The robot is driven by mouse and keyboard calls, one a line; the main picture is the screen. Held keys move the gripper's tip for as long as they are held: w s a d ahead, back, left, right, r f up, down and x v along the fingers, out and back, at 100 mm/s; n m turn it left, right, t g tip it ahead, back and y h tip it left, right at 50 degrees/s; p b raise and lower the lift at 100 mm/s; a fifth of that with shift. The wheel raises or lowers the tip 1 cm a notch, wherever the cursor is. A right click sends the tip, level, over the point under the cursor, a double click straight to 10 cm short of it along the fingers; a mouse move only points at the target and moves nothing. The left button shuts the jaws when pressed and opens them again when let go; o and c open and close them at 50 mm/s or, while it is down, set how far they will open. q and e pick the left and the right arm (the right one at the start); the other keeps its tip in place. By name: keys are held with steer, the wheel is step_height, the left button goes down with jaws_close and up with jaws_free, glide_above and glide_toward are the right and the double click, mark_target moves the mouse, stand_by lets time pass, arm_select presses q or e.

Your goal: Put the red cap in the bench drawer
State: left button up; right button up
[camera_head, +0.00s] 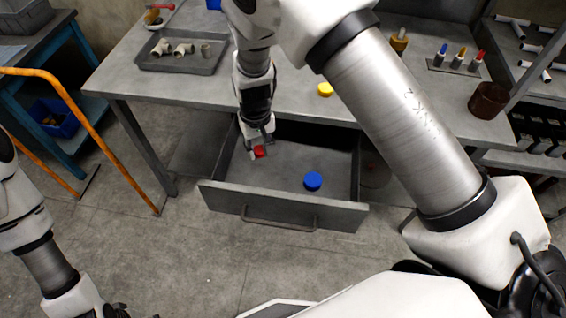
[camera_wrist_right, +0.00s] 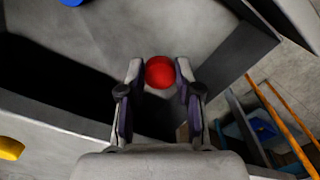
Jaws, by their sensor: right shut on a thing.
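The red cap (camera_head: 260,152) is held between the fingertips of my right gripper (camera_head: 259,147), which is shut on it. The cap also shows between the two fingers in the right wrist view (camera_wrist_right: 159,72). My right gripper points down over the left part of the open bench drawer (camera_head: 283,211); the cap's exact height above the drawer floor is hard to tell. A blue cap (camera_head: 313,181) lies on the drawer floor to the right. My left gripper (camera_head: 118,311) is only partly in view at the bottom left, away from the drawer, and its jaws are unclear.
The bench top (camera_head: 290,95) carries a yellow cap (camera_head: 325,89), a grey tray (camera_head: 182,62) with pipe fittings, a brown cup (camera_head: 488,100) and a rack of coloured markers (camera_head: 458,61). An orange rail (camera_head: 88,125) stands at left. The floor before the drawer is clear.

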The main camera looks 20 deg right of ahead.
mark_target(265, 177)
steer(key=shift+s+d+f, duration=0.15)
steer(key=shift+d+f, duration=0.05)
steer(key=shift+f, duration=0.45)
step_height(265, 177, down, 10)
steer(key=shift+s+d+r, duration=0.1)
steer(key=shift+r, duration=0.1)
arm_select(q)
steer(key=shift+s+d+f, duration=0.1)
steer(key=shift+d+f, duration=0.2)
steer(key=shift+f, duration=0.05)
arm_select(e)
steer(key=shift+f, duration=0.1)
steer(key=shift+f, duration=0.15)
steer(key=o, duration=0.8)
steer(key=shift+c, duration=0.2)
step_height(265, 177, up, 12)
steer(key=shift+r, duration=0.25)
arm_select(q)
steer(key=shift+r, duration=0.15)
